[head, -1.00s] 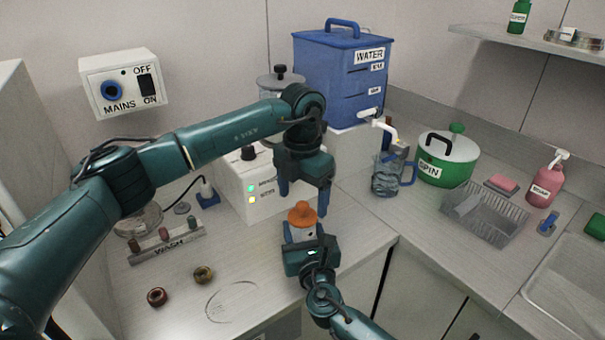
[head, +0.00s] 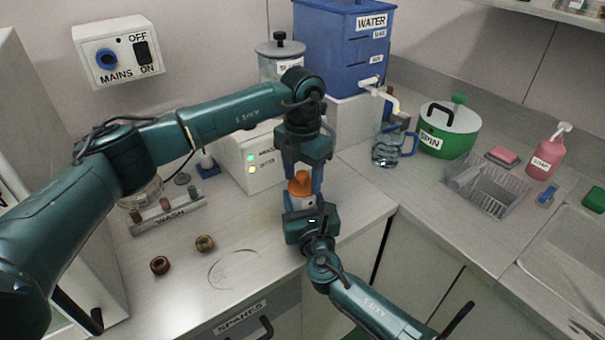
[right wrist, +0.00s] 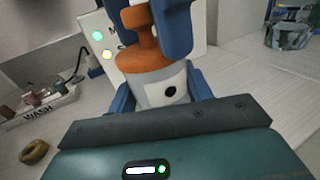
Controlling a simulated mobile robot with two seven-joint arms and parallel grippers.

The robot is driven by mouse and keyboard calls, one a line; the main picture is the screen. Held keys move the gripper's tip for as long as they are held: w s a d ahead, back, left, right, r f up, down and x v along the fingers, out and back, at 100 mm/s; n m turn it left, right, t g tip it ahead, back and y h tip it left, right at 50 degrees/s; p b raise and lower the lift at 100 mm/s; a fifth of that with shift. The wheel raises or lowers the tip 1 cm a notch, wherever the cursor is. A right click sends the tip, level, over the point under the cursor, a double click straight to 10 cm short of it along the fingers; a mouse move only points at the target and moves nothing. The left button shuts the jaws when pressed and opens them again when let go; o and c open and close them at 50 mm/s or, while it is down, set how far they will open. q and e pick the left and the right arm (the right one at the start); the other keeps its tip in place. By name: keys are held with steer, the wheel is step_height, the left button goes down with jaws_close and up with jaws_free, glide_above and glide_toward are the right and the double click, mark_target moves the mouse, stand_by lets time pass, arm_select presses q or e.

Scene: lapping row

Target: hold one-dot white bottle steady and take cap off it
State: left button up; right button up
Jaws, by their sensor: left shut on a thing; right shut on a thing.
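The white bottle (right wrist: 160,92) stands upright, with one black dot on its label in the right wrist view. Its orange cap (head: 300,184) is on top and shows large in the right wrist view (right wrist: 144,52). My right gripper (head: 303,205) is shut on the bottle body from the front, a blue finger on either side. My left gripper (head: 303,178) points down from above and is shut on the cap. Its blue fingers cover part of the cap in the right wrist view. In the head view my right gripper hides most of the bottle.
A white box with lit lamps (head: 250,160) stands just behind the bottle. A glass jug (head: 388,150) and green SPIN pot (head: 447,135) stand right.

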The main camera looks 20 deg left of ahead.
mark_target(303, 173)
arm_select(q)
steer(key=c, duration=0.5)
steer(key=shift+o, duration=0.2)
steer(key=shift+r, duration=0.25)
steer(key=shift+r, duration=0.9)
steer(key=shift+r, duration=2)
arm_select(e)
steer(key=o, duration=1.4)
steer(key=shift+o, duration=0.2)
